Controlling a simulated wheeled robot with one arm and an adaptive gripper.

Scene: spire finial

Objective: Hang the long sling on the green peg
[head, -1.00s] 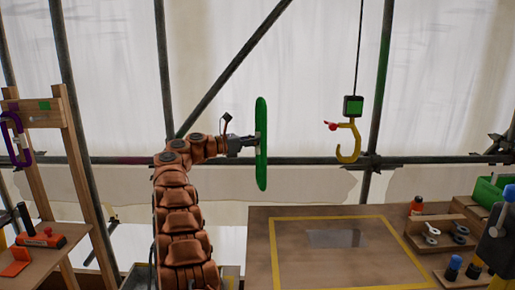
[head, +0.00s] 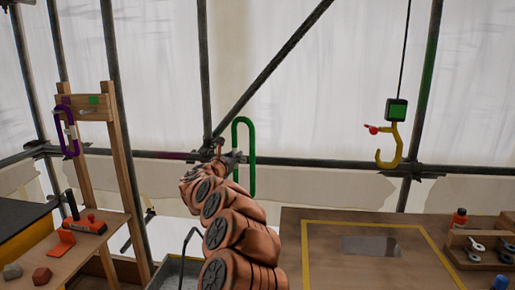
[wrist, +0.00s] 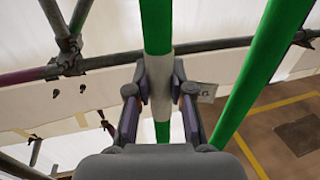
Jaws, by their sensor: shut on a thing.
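The long sling is a narrow green loop (head: 252,165), upright in mid-air near the middle of the head view. My gripper (wrist: 160,88) is shut on one leg of it, at a pale sleeve; the other green leg runs free to the right in the wrist view. In the head view my gripper (head: 234,160) is partly hidden behind my arm. A wooden rack (head: 119,150) stands at the left with a green patch (head: 93,99) on its crossbar. The green peg itself is too small to make out there. The sling is well right of the rack.
A purple sling (head: 73,140) hangs on the rack, left of the green patch. A yellow hook (head: 388,158) hangs from a cable at the right. Scaffold tubes (head: 115,70) cross behind. A bench with a yellow-outlined area (head: 306,260) lies at lower right.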

